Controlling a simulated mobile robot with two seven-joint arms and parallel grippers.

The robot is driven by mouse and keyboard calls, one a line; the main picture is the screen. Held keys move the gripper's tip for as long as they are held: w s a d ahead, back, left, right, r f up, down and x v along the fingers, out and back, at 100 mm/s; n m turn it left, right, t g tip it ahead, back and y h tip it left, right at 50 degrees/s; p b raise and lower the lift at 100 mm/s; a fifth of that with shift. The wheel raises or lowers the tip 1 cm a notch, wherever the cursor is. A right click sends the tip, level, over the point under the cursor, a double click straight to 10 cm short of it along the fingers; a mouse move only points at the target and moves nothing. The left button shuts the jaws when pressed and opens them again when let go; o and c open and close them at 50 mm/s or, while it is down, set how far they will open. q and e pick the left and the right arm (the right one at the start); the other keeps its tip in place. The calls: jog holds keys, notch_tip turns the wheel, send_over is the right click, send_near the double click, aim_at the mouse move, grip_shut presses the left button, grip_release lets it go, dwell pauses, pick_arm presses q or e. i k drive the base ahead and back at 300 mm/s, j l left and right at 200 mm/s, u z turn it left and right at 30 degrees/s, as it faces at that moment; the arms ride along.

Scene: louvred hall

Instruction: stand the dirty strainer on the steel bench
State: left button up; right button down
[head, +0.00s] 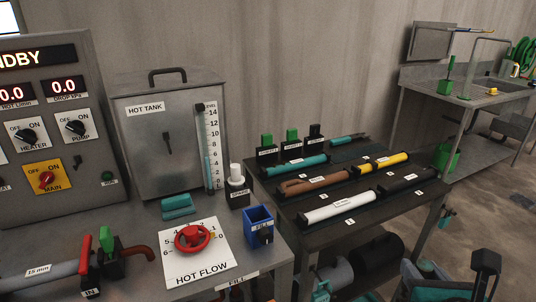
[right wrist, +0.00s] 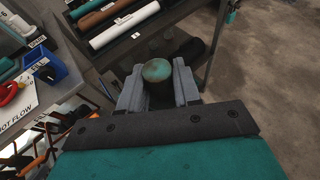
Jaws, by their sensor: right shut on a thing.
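My right gripper (right wrist: 158,88) is shut on a short dark cylinder with a mottled teal-brown top (right wrist: 157,70), which looks like the dirty strainer. It stands between the two grey jaws, and its lower part is hidden. In the head view my right gripper (head: 427,272) is low at the right, in front of the dark rack table and over the floor side. A grey steel bench with a sink (head: 425,78) stands at the back right, well away from the gripper. My left gripper is not in view.
The dark rack table (head: 385,212) carries coloured tubes, with dark cylinders (head: 375,255) on its lower shelf. The hot tank (head: 165,130), red valve wheel (head: 193,238) and blue bin (head: 258,226) are left. A green item (head: 446,87) stands on the bench. Open floor (head: 480,215) lies right.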

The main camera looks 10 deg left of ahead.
aim_at(66, 237)
jog(key=k+j, duration=0.55)
jog(key=k+j+u, duration=0.15)
jog(key=u, duration=0.95)
